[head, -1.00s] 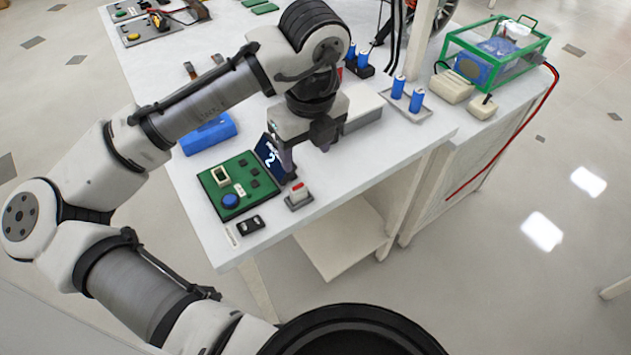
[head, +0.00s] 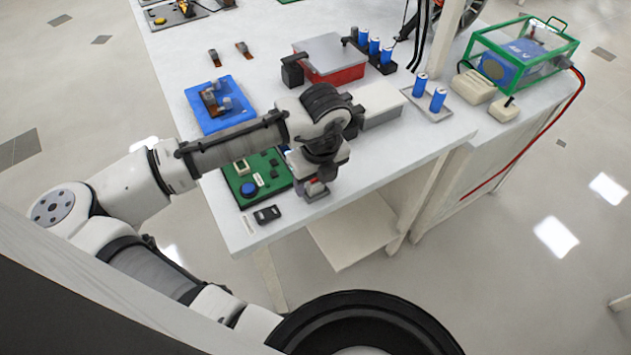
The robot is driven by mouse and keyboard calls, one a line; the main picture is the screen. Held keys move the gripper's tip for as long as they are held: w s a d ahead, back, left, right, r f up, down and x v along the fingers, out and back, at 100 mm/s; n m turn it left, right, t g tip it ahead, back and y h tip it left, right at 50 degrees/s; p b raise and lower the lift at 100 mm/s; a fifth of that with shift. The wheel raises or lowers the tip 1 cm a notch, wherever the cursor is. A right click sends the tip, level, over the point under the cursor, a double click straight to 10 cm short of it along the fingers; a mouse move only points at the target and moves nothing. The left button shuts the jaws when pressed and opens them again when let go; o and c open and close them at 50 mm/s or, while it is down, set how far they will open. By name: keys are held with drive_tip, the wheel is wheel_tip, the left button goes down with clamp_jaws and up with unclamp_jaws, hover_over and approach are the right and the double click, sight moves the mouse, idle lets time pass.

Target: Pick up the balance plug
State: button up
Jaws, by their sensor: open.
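My gripper (head: 312,182) is open and points down at the right edge of the green circuit board (head: 236,184). Its fingers are at a small grey block with a red-topped piece (head: 314,187), partly hidden by them. I cannot tell whether they touch it. The board carries a blue round button (head: 249,188), a pale socket (head: 242,165) and small dark parts. My arm and gripper cover its far part and its display. No part is clearly marked as the balance plug; the red-topped piece may be it, but I cannot tell.
A small black device (head: 267,214) lies at the near table edge. A blue tray (head: 235,118) is behind my arm. A red box with a grey lid (head: 333,58), a light grey box (head: 376,103) and blue cells (head: 438,100) stand farther back. White tabletop (head: 390,145) is clear to the right.

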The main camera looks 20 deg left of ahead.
drive_tip(key=shift+f, duration=0.3)
drive_tip(key=c, duration=1.1)
drive_tip(key=shift+o, duration=0.2)
drive_tip(key=shift+r, duration=0.1)
